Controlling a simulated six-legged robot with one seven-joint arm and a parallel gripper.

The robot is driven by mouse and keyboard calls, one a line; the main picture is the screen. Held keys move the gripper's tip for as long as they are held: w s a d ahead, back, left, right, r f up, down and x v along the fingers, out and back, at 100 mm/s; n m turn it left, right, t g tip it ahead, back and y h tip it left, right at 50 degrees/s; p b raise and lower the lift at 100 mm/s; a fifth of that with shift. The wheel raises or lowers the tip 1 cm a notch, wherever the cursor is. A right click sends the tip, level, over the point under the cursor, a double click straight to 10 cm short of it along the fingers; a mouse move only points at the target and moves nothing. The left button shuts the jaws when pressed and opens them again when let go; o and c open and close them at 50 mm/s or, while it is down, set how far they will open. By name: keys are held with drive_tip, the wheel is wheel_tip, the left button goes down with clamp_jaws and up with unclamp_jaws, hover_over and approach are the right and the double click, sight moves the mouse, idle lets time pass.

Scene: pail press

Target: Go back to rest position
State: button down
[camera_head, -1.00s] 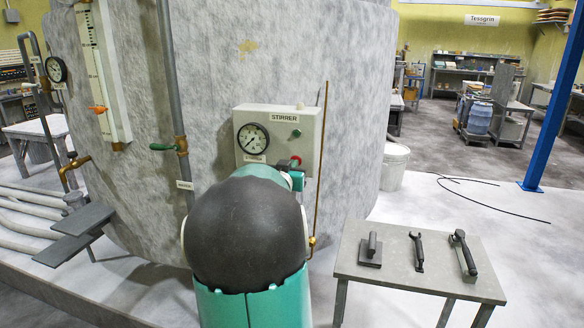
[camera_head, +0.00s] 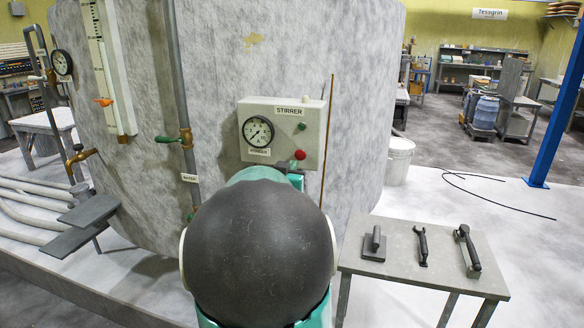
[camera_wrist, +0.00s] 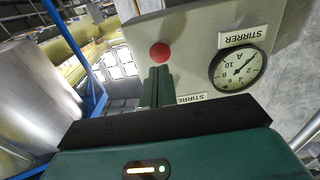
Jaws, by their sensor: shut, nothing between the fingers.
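The light grey stirrer box (camera_head: 312,118) is on the front of the large grey vessel, with a round dial (camera_head: 257,131), a green lamp and a red button (camera_head: 300,155). In the wrist view the box shows upside down, with the red button (camera_wrist: 160,52) just beyond the fingertips. My gripper (camera_wrist: 158,70) is shut and empty, its dark green fingers together. A gap between fingertips and button cannot be measured here. In the head view my arm's dark round joint hides most of the gripper, just below the box.
A small grey table (camera_head: 420,262) at right holds a trowel-like block, a wrench-like tool and another handled tool. A thin brown rod (camera_head: 327,140) stands right of the box. A pipe with a green-handled valve (camera_head: 168,139) runs at left. A white pail (camera_head: 398,163) stands behind.

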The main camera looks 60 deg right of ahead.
idle(0.6)
drive_tip(key=w+a+n+t+y, duration=0.3)
drive_tip(key=w+a+y, duration=0.15)
drive_tip(key=a, duration=0.55)
drive_tip(key=w+a+f+n+t+y, duration=0.1)
drive_tip(key=w+a+n+t+y, duration=0.2)
drive_tip(key=w+a, duration=0.5)
drive_tip(key=w+a+n+t+y, duration=0.3)
drive_tip(key=a+y, duration=0.1)
drive_tip(key=a, duration=0.8)
drive_tip(key=s+a+f+n+g+y, duration=0.1)
drive_tip(key=a+y, duration=0.1)
drive_tip(key=a, duration=0.3)
drive_tip(key=s+a+f+n+y, duration=0.1)
drive_tip(key=a+n+y, duration=0.1)
drive_tip(key=a, duration=0.4)
drive_tip(key=s+a+f+n+g+y, duration=0.1)
drive_tip(key=s+a+f+n+g, duration=0.1)
drive_tip(key=s+a, duration=0.5)
drive_tip(key=s+a+f+n+g+y, duration=0.1)
drive_tip(key=s+a+f+n+g, duration=0.1)
drive_tip(key=s+a, duration=0.4)
drive_tip(key=shift+s+a+f+g, duration=0.4)
drive_tip(key=shift+a+f+g, duration=0.25)
drive_tip(key=shift+f, duration=0.15)
drive_tip(key=shift+d, duration=0.15)
